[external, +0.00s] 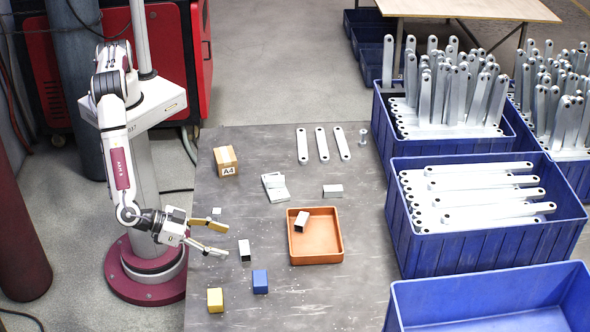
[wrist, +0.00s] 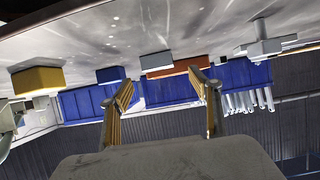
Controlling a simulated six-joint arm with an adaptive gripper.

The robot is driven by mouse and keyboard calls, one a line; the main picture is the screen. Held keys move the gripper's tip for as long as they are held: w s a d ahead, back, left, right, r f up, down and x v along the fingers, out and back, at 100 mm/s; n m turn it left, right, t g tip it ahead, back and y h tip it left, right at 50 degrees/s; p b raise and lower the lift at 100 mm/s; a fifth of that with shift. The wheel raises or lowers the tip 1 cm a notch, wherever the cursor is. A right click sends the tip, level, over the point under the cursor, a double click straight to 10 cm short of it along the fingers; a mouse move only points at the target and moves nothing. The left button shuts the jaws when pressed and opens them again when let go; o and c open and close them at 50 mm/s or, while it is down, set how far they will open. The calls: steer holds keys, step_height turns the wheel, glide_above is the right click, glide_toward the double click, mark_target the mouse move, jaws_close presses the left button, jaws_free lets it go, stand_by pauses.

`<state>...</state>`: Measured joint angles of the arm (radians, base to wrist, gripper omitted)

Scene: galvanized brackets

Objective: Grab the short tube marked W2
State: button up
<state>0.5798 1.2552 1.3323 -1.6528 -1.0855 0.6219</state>
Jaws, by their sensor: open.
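Several short silver tubes lie about, and I cannot read a W2 mark on any. One short tube (external: 244,251) stands on the grey table just right of my gripper (external: 228,240); another tube (external: 302,221) leans in the orange tray (external: 316,257). A third short piece (external: 333,191) lies behind the tray. My gripper is open and empty, its fingers spread and pointing right. In the wrist view, which looks upside down, a silver tube (wrist: 156,62) shows between the fingers of my gripper (wrist: 163,86), apart from them, by the orange tray (wrist: 182,66).
A blue block (external: 260,282) and yellow block (external: 215,300) stand near the front. A cardboard box marked A4 (external: 226,161), flat brackets (external: 322,144) and a pale stack (external: 275,187) lie behind. Blue crates (external: 480,260) line the right side. Bare table (external: 340,300) lies front right.

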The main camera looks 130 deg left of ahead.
mark_target(242, 247)
steer(key=shift+x, duration=1.25)
steer(key=shift+x, duration=2.6)
steer(key=shift+w+d, duration=0.1)
steer(key=shift+c, duration=0.5)
steer(key=c, duration=1.2)
